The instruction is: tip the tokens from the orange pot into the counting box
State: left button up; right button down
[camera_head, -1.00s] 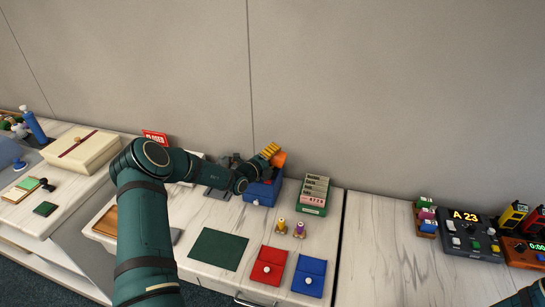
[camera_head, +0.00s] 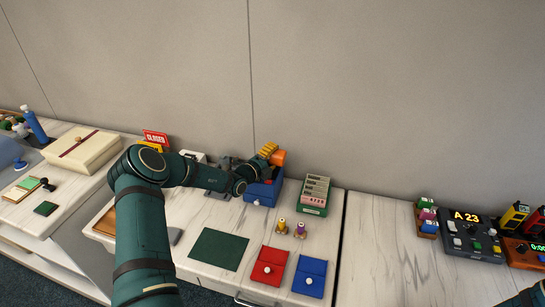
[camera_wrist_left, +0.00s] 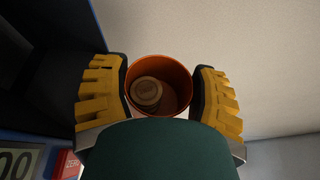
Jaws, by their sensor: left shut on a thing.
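My left gripper (camera_head: 268,151) has its yellow fingers shut on the orange pot (camera_head: 278,157), one finger on each side of it. In the left wrist view the pot (camera_wrist_left: 157,66) shows its open mouth, with at least one round tan token (camera_wrist_left: 146,92) inside. The pot is above the blue counting box (camera_head: 264,192) and looks tipped over in the head view. The wrist view shows the box's display (camera_wrist_left: 18,162) reading zeros, with a red button (camera_wrist_left: 67,163) beside it. My right gripper is not in view.
A green box of cards (camera_head: 313,196) stands right of the counting box. A green mat (camera_head: 219,249), a red pouch (camera_head: 269,266) and a blue pouch (camera_head: 309,275) lie nearer. The wall is close behind.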

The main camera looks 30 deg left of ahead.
pick_arm(q)
jog(key=shift+a+n, duration=0.1)
jog(key=shift+n, duration=0.2)
jog(key=shift+a+n+t, duration=0.1)
jog(key=shift+n+t, duration=0.2)
jog(key=shift+n, duration=0.1)
jog(key=shift+a, duration=0.1)
dwell(0.5)
jog(key=shift+n, duration=0.6)
dwell(0.4)
notch_tip(320, 180, up, 7)
jog(key=p, duration=0.5)
jog(key=shift+p, duration=0.3)
dwell(0.3)
